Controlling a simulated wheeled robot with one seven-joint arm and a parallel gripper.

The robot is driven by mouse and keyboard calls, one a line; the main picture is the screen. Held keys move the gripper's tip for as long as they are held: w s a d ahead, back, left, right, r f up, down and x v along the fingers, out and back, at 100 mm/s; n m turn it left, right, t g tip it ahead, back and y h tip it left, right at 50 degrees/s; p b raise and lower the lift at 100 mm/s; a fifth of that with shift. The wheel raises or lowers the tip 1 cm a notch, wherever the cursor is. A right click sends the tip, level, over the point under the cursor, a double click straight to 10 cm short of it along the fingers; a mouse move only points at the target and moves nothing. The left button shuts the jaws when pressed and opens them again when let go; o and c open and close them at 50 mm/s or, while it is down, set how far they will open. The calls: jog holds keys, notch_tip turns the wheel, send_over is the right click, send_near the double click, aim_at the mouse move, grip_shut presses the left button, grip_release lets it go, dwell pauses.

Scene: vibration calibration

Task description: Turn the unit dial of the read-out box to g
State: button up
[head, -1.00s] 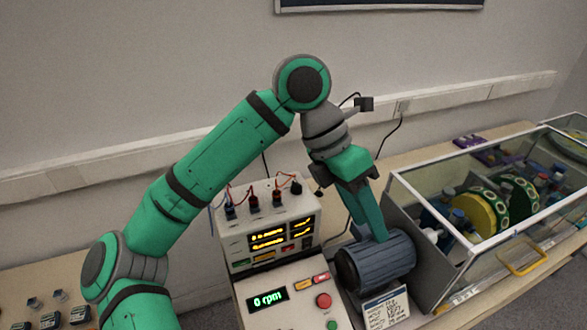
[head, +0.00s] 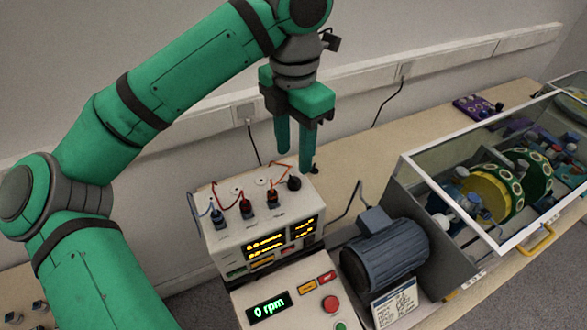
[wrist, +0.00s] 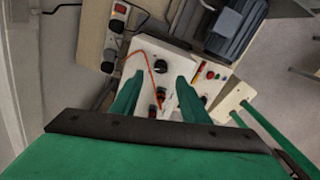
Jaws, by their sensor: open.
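The read-out box (head: 228,243) is a pale box with lit yellow displays on its front, and it also shows in the wrist view (wrist: 148,50). A black round knob (head: 294,183), which looks like the unit dial, stands at the right end of its top, beside several plugged leads. In the wrist view this knob (wrist: 161,67) appears between my fingertips. My gripper (head: 295,161) points down with its fingers apart, empty, above and just behind the knob in the head view. I cannot read the dial's marks or its setting.
A control box (head: 240,298) reading "0 rpm", with red and green buttons, stands in front. A grey motor (head: 385,255) and a small card (head: 394,301) are to the right, then a glazed case (head: 405,170). Orange and red leads rise close to the knob.

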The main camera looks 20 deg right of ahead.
aim_at(294, 178)
notch_tip(294, 178, down, 7)
jog(key=shift+s+r, duration=0.1)
jog(key=shift+r, duration=0.1)
grip_shut()
